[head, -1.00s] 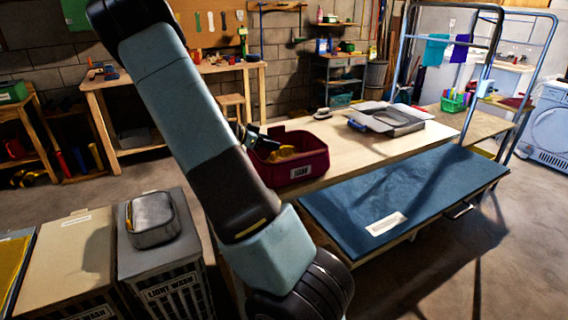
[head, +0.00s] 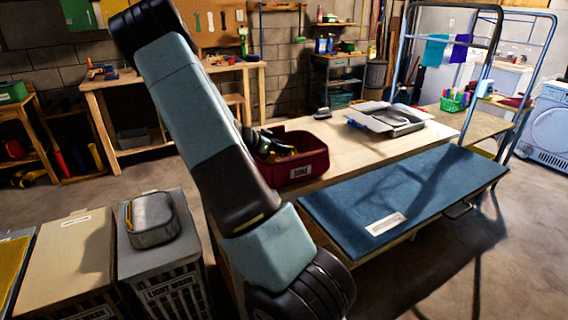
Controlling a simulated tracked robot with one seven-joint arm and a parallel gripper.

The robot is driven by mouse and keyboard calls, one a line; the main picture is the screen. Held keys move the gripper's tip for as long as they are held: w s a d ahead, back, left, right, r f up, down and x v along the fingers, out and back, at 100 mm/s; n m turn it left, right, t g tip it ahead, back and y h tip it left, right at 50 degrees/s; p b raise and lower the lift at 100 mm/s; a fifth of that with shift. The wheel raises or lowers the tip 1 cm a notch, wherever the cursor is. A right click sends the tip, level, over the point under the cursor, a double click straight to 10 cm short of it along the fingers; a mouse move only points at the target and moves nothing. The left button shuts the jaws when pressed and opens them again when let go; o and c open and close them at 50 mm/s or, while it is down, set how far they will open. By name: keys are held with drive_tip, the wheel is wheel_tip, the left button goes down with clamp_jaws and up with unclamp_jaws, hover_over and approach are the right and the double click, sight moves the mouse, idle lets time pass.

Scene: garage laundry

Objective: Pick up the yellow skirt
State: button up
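A flat yellow patch (head: 12,268) lies on top of a bin at the far left edge, cut off by the picture; it may be the yellow skirt, but I cannot tell. Small yellow pieces (head: 282,152) also show among dark things in the red bin (head: 305,170) on the wooden table. My arm crosses the middle of the view and hides part of that bin. I cannot make out my gripper or its fingers.
A beige hamper (head: 70,255) and a grey hamper (head: 150,257) with a grey pouch (head: 150,219) stand at lower left. A blue board (head: 420,192) and a metal tray (head: 388,117) lie right of the arm. The concrete floor (head: 90,190) behind the hampers is clear.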

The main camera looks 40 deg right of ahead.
clamp_jaws()
idle(0.6)
